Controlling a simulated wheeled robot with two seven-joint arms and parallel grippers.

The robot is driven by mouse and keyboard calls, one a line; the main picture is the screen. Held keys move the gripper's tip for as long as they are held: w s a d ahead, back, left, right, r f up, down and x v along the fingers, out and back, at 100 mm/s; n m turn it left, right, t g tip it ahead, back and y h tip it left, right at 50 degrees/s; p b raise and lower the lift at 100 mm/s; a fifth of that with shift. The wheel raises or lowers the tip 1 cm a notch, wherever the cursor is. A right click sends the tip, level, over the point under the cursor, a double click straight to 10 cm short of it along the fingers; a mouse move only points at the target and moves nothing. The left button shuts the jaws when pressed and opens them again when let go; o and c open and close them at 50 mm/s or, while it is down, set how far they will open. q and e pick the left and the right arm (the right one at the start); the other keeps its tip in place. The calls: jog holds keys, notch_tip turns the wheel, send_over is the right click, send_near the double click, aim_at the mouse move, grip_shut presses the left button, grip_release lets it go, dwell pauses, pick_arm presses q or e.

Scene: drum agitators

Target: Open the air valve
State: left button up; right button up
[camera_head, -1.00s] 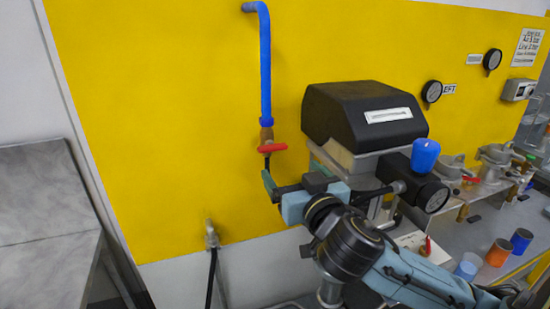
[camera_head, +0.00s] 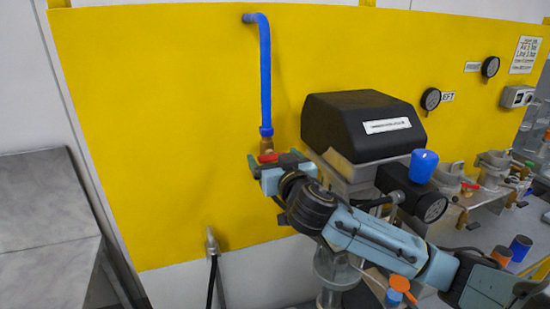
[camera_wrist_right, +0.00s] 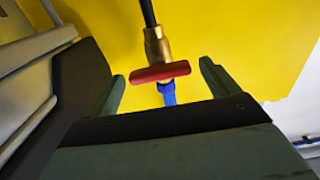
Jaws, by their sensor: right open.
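The air valve is a brass fitting (camera_head: 266,145) with a red handle (camera_head: 268,158), at the lower end of a blue pipe (camera_head: 265,75) on the yellow wall. My right gripper (camera_head: 272,158) is at the valve and partly covers it in the head view. In the right wrist view, the red handle (camera_wrist_right: 160,72) lies crosswise between the two open fingers (camera_wrist_right: 163,85), with a gap on each side. The brass body (camera_wrist_right: 156,45) shows behind it with a dark hose. I see no contact between fingers and handle. My left gripper is not in view.
The yellow wall (camera_head: 160,130) left of the valve is clear.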

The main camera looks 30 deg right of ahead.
jog(key=shift+c, duration=0.5)
jog(key=c, duration=0.9)
jog(key=shift+n, duration=0.4)
jog(key=n+p, duration=0.1)
jog(key=n, duration=0.2)
jog(key=shift+a+n+p, duration=0.1)
jog(key=shift+n+p, duration=0.2)
jog(key=shift+p, duration=0.1)
jog(key=n+p, duration=0.1)
jog(key=n, duration=0.3)
jog(key=shift+n+p, duration=0.3)
jog(key=shift+p, duration=0.05)
jog(key=n, duration=0.3)
jog(key=shift+a+f+n, duration=0.1)
jog(key=shift+f+n, duration=0.05)
jog(key=shift+n, duration=0.15)
jog(key=n, duration=0.5)
jog(key=shift+f, duration=0.1)
jog(key=shift+n, duration=0.4)
